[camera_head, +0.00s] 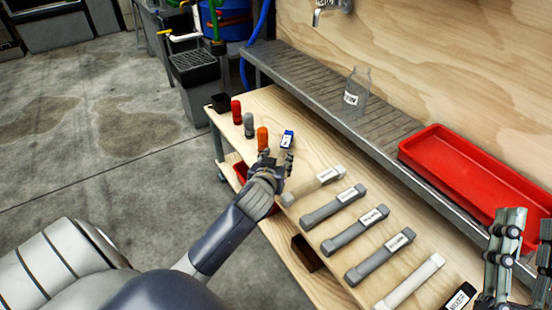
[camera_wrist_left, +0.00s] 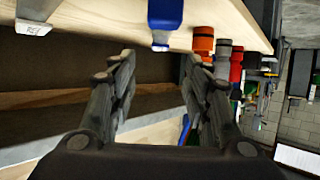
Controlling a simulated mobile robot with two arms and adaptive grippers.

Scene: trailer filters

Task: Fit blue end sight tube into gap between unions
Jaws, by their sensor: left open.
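The blue end sight tube (camera_head: 287,139) stands on the wooden bench top near its left edge, with a white label. It also shows in the left wrist view (camera_wrist_left: 165,18), upper middle, beyond the fingertips. My left gripper (camera_head: 277,159) is open and empty, just in front of the blue tube. In the left wrist view its fingers (camera_wrist_left: 158,72) are spread apart, with nothing between them. My right gripper (camera_head: 525,230) is at the lower right, fingers apart, with no object seen in it. I cannot make out the unions or the gap between them.
Orange (camera_head: 262,138), grey (camera_head: 249,125) and red (camera_head: 236,112) tubes stand close to the blue one. Several labelled grey tubes (camera_head: 355,229) lie to the right. A glass jar (camera_head: 356,88) and red tray (camera_head: 465,170) are on the grey shelf. Pipework (camera_head: 217,30) stands behind.

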